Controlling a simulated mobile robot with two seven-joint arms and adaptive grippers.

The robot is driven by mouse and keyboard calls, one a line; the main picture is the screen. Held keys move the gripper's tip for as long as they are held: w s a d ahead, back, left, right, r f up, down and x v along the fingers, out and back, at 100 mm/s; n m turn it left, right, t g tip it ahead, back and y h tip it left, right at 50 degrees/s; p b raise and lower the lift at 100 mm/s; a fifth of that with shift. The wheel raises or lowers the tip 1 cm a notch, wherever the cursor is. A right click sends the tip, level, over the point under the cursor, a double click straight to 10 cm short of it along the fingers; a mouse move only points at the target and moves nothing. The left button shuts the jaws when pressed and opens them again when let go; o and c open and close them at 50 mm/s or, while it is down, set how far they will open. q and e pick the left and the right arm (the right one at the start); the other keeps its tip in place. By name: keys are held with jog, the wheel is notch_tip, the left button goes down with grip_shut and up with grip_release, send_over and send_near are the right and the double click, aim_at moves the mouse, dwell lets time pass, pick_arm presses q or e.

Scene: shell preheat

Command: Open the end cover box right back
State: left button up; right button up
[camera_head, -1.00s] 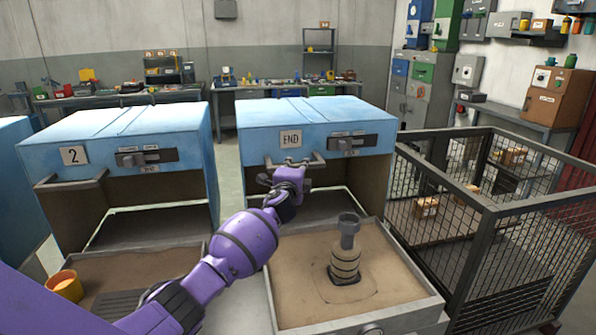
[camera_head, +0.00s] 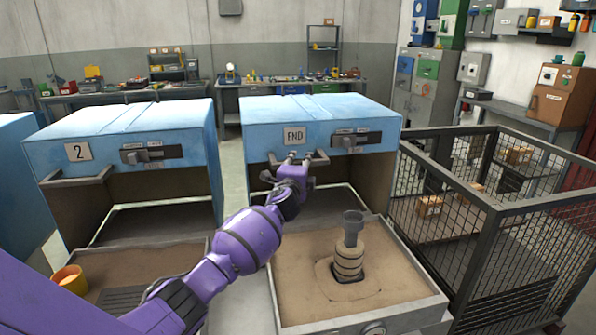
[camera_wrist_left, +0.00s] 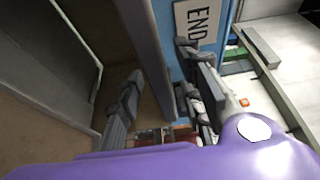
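The END cover box (camera_head: 259,132) is blue, with an END plate (camera_head: 294,136) and a grey bar handle (camera_head: 262,169) on its front; the plate also shows in the left wrist view (camera_wrist_left: 198,22). The cover stands raised over a dark opening. My left gripper (camera_head: 300,158) is at the handle, its fingers upward. In the left wrist view, the fingers of my left gripper (camera_wrist_left: 163,75) are apart, with a grey bar (camera_wrist_left: 153,60) between them; contact is not clear. My right gripper is not in view.
A sand tray (camera_head: 300,292) with a dark-topped stacked part (camera_head: 350,250) lies below the END box. A second blue box (camera_head: 105,135) marked 2 stands left. A wire-mesh cage cart (camera_head: 490,225) stands close on the right. A yellow cup (camera_head: 70,279) is lower left.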

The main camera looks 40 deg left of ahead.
pick_arm(q)
jog(key=v, duration=1.1)
jog(key=shift+s, duration=0.35)
jog(key=shift+d, duration=0.2)
jog(key=s+d+f+n+g+h+p, duration=0.1)
jog(key=s+d+f+n+h, duration=0.25)
jog(key=s+d+f, duration=0.4)
jog(key=s+d+f+n+g+h+p, duration=0.15)
jog(key=s+d+f+h, duration=0.3)
jog(key=d+f, duration=0.65)
jog(key=s+d+f+n+g+p, duration=0.1)
jog(key=s+f, duration=0.4)
jog(key=s, duration=0.7)
jog(key=s+d+f+n+g+p, duration=0.1)
jog(key=s+d+f, duration=0.4)
jog(key=s, duration=0.7)
jog(key=s+d+f+n+g+p, duration=0.2)
jog(key=s+d+f+n, duration=0.3)
jog(key=s, duration=0.7)
jog(key=shift+s+d+f+g+h, duration=0.2)
jog(key=shift+d+g+h, duration=0.1)
jog(key=shift+g, duration=0.15)
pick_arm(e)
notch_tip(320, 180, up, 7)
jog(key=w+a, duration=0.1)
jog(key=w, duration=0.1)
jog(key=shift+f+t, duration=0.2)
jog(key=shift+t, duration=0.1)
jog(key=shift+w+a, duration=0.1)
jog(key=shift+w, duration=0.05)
